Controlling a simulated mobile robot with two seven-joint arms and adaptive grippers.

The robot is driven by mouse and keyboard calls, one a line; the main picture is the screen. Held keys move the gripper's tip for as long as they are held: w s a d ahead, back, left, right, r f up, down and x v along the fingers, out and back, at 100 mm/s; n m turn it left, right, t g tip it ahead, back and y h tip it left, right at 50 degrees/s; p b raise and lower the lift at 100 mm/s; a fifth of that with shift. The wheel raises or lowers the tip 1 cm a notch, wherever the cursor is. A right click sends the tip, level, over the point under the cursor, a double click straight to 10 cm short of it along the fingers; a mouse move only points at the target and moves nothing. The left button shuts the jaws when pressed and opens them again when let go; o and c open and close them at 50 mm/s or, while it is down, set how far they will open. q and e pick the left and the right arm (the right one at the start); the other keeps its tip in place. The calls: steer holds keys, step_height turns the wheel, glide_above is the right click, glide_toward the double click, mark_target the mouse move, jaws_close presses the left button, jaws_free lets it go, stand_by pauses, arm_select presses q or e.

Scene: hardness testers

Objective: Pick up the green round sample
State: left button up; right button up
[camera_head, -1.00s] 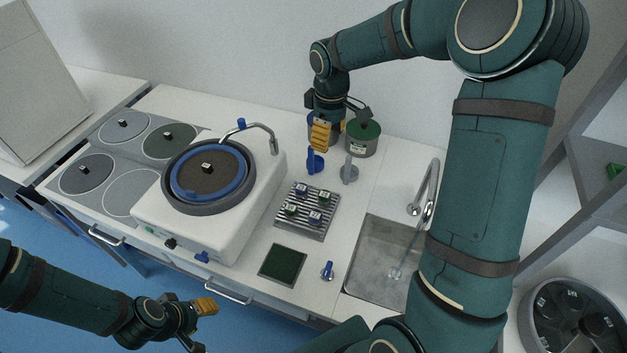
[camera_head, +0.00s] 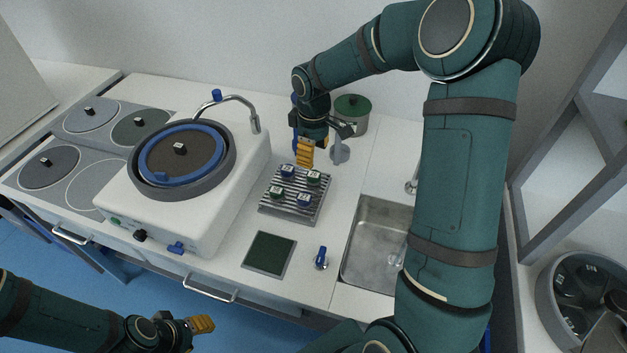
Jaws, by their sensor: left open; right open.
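A ridged metal rack (camera_head: 268,207) on the counter holds small samples with labelled tops. Two look green: one at the back right (camera_head: 314,177) and one at the front left (camera_head: 276,192). Two look blue: one at the back left (camera_head: 287,171) and one at the front right (camera_head: 304,200). I cannot tell which green one is round. My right gripper (camera_head: 322,147) is open and empty, pointing down just behind the rack, above the samples' level.
A white polishing machine (camera_head: 190,226) with a blue-rimmed disc and tap stands left of the rack. A dark green mat (camera_head: 270,254) and a small blue-handled item (camera_head: 321,258) lie in front. A sink (camera_head: 372,245) is right. A green-lidded jar (camera_head: 352,114) stands behind.

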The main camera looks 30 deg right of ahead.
mark_target(313, 174)
step_height(313, 174, down, 4)
steer(key=shift+f+b, duration=0.1)
steer(key=shift+b, duration=0.25)
step_height(313, 174, down, 5)
steer(key=shift+w+d+f+b, duration=0.1)
steer(key=shift+w+d+b, duration=0.05)
steer(key=shift+b, duration=0.7)
jaws_close()
